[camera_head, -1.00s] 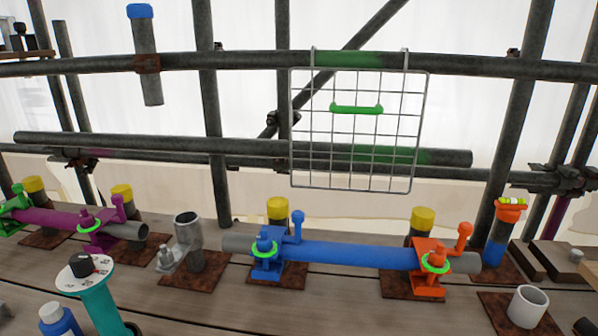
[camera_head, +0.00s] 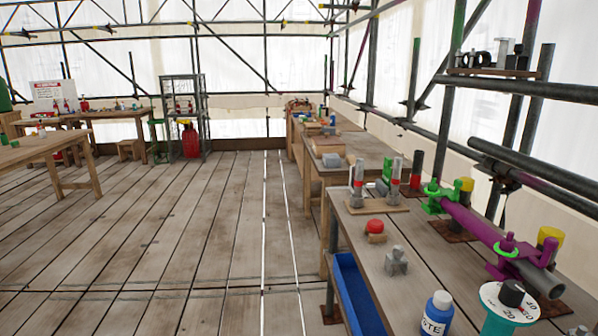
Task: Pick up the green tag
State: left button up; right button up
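I cannot pick out a green tag for certain in this view. Green items that show are a green clamp (camera_head: 440,197) on the purple tube (camera_head: 475,222) at the right, and a green upright piece (camera_head: 387,169) farther along the benches. Small green spots on the far left table (camera_head: 42,147) are too small to tell. Neither of my grippers is in view.
A bench (camera_head: 372,270) on the right holds a blue-and-white bottle (camera_head: 437,315), a teal dial gauge (camera_head: 510,303), a red-topped piece (camera_head: 375,227) and a grey block (camera_head: 396,262). A blue bin (camera_head: 352,292) hangs below. The plank floor (camera_head: 180,230) is clear.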

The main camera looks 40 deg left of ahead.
aim_at(387, 172)
jog(key=u, duration=0.75)
jog(key=i+j+z, duration=0.1)
jog(key=i+j, duration=0.4)
jog(key=i, duration=0.15)
jog(key=i+j+z, duration=0.15)
jog(key=i+j, duration=0.4)
jog(key=i+j+z, duration=0.1)
jog(key=i+j, duration=0.55)
jog(key=i+j+z, duration=0.1)
jog(key=i+j, duration=0.5)
jog(key=i+j+z, duration=0.15)
jog(key=i+j, duration=0.4)
jog(key=j, duration=0.25)
